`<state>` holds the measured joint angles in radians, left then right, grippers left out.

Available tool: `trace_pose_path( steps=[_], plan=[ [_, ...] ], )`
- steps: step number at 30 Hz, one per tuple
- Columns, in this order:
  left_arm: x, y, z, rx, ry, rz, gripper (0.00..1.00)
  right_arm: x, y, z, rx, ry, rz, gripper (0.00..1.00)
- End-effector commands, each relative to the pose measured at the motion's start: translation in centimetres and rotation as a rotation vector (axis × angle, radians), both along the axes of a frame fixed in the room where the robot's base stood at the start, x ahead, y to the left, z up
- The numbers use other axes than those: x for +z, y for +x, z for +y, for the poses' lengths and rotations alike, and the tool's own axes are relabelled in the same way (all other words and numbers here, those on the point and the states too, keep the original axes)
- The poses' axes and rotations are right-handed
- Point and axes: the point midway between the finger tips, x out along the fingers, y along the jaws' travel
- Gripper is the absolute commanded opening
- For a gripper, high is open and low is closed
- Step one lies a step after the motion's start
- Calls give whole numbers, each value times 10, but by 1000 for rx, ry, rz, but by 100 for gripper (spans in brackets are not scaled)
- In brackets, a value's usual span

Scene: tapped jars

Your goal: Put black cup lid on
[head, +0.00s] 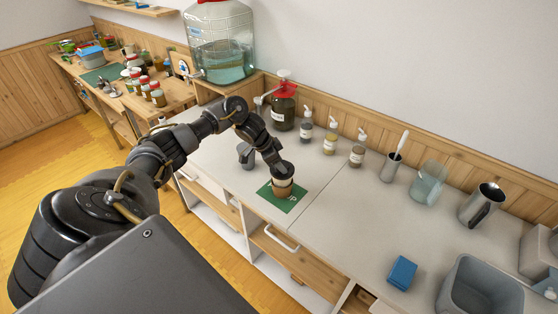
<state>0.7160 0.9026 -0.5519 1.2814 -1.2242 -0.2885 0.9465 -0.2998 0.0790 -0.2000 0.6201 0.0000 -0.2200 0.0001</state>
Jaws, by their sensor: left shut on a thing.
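A brown paper cup with a pale band (282,187) stands upright on a green mat (292,204) on the grey counter. A black lid (284,169) is at the cup's top. My left gripper (275,158) reaches down from above and is shut on the lid. Lid and rim overlap in this view, so I cannot tell whether the lid is seated or just above the rim. The fingertips are small and dark against the lid. My right gripper is not in view.
A grey jug-like item (246,156) stands left of the cup. Behind are a red-lidded tapped jar (284,106) and several pump bottles (329,138). The counter right of the mat is clear.

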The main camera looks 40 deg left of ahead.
Motion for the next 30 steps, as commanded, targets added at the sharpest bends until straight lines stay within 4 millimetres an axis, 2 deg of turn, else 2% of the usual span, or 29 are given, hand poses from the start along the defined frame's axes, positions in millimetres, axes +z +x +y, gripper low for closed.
trace_pose_path(
  steps=[15, 30],
  plan=[
    [-14, 0, 0, 1, 0, 0, 25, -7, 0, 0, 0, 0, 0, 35],
    [-12, 0, 0, 0, 0, 0, 25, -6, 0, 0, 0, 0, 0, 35]
  ],
)
